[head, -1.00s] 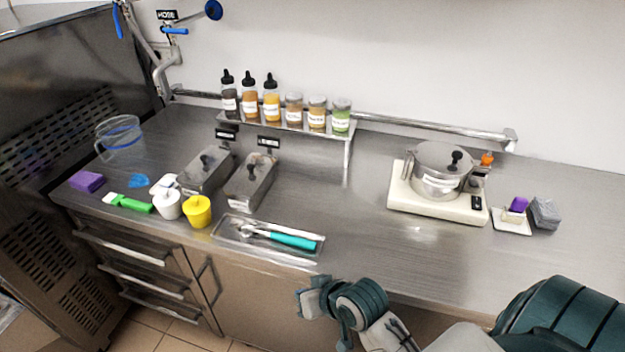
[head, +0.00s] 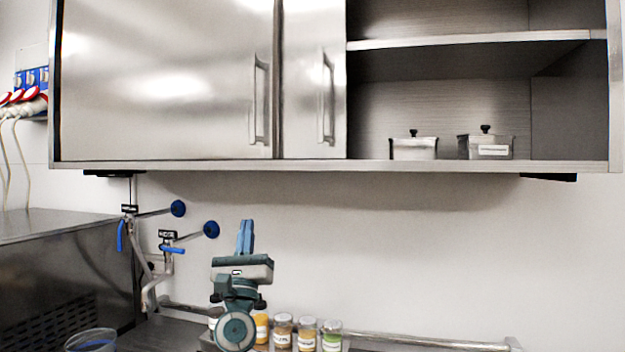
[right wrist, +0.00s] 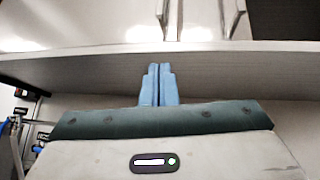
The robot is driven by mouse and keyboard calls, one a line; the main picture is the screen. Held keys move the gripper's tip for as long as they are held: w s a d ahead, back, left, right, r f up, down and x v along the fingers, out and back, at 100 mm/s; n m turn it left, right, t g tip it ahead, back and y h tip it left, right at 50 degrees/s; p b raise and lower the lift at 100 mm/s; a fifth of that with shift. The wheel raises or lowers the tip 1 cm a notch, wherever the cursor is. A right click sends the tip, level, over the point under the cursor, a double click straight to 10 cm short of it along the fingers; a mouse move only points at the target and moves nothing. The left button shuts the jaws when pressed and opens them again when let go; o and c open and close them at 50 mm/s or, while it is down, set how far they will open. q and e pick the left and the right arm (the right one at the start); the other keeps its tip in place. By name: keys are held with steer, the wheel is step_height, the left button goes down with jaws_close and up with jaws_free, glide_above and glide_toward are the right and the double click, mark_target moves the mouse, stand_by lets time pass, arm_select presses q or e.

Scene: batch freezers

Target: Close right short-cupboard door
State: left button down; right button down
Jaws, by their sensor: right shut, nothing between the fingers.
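The wall cupboard has a left door (head: 165,80) and a narrow visible strip of the right door (head: 302,75). The right door appears slid left, partly hidden behind the left door, leaving the cupboard's right part open. The right door's vertical handle (head: 328,98) is near its right edge. My right gripper (head: 246,224) points upward below the cupboard, left of that handle, shut and empty. In the right wrist view its blue fingers (right wrist: 158,72) are just under the cupboard's bottom edge (right wrist: 90,58), apparently not holding anything. My left gripper is out of view.
Two lidded metal containers (head: 413,147) (head: 485,144) stand inside the open part, below a shelf (head: 470,40). Blue-handled taps (head: 172,248) are on the wall left of my gripper. Jars (head: 307,333) stand on a rack below. The wall under the cupboard's right side is clear.

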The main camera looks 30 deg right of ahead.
steer(key=d+r+m+g+h, duration=0.3)
steer(key=r+m+g, duration=0.4)
steer(key=m, duration=0.3)
steer(key=d+r+m+g+h, duration=0.3)
steer(key=r+m+g, duration=0.4)
steer(key=m, duration=0.4)
steer(key=m+g+y, duration=0.2)
steer(key=m+y, duration=0.3)
steer(key=m, duration=0.1)
glide_toward(305, 137)
steer(key=p+x, duration=0.6)
steer(key=x, duration=0.1)
steer(key=shift+s+d+f+p, duration=0.1)
steer(key=shift+s+d+p, duration=0.2)
steer(key=shift+s, duration=0.2)
steer(key=shift+s+d+p, duration=0.2)
steer(key=shift+s+p, duration=0.05)
steer(key=shift+s, duration=0.25)
steer(key=shift+s+d+f+p, duration=0.2)
steer(key=shift+s+d+p, duration=0.1)
steer(key=shift+s+d, duration=0.3)
steer(key=shift+a, duration=0.2)
